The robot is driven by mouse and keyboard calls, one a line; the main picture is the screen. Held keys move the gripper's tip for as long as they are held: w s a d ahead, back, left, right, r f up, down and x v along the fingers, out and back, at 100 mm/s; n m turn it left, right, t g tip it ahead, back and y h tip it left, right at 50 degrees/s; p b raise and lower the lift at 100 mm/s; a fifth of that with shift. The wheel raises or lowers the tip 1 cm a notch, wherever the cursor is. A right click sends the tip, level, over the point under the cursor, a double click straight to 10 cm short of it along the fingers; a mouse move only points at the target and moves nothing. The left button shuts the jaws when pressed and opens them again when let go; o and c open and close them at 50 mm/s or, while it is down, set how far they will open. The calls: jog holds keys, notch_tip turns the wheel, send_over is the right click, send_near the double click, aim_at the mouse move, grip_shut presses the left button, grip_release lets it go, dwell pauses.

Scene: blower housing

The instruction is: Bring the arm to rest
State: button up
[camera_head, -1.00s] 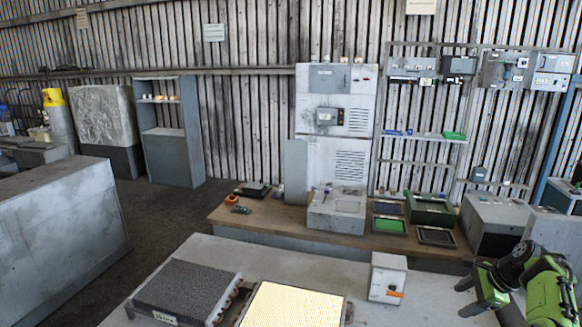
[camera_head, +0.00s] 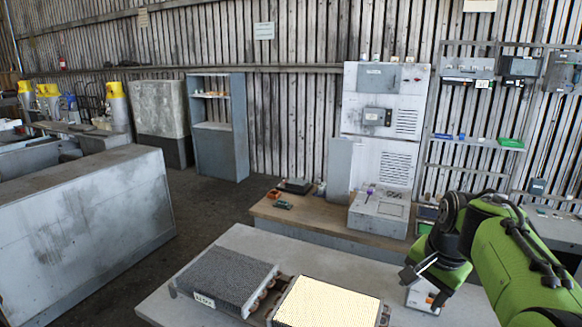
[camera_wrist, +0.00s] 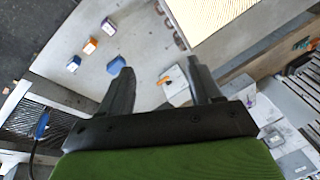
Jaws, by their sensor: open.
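My green arm reaches in from the right in the head view, bent, with my gripper (camera_head: 420,286) hanging over the right part of the grey table (camera_head: 240,240). The two dark fingers are apart with nothing between them. In the wrist view my gripper (camera_wrist: 162,68) also shows open and empty. A small white box with an orange switch (camera_head: 425,299) stands on the table behind the gripper, partly hidden by it. In the wrist view it shows beyond the fingers (camera_wrist: 176,88).
A dark filter block (camera_head: 228,275) and a bright cream filter (camera_head: 325,304) lie on the table. A wooden bench (camera_head: 310,226) behind carries a grey box (camera_head: 380,213). A grey cabinet (camera_head: 90,230) stands at the left, with open floor (camera_head: 205,220) between.

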jog(key=s+a+r+n+t, duration=0.15)
jog(key=s+a+n, duration=0.25)
jog(key=s+a, duration=0.5)
jog(key=s+a+f+n, duration=0.2)
jog(key=s+n, duration=0.1)
jog(key=s, duration=0.4)
jog(key=s+a+f+n, duration=0.2)
jog(key=s+f+n, duration=0.1)
jog(key=s, duration=0.4)
jog(key=shift+s+a+n+t+b, duration=0.15)
jog(key=shift+a+n+t+b, duration=0.05)
jog(key=shift+n+t+b, duration=0.25)
jog(key=shift+f, duration=0.1)
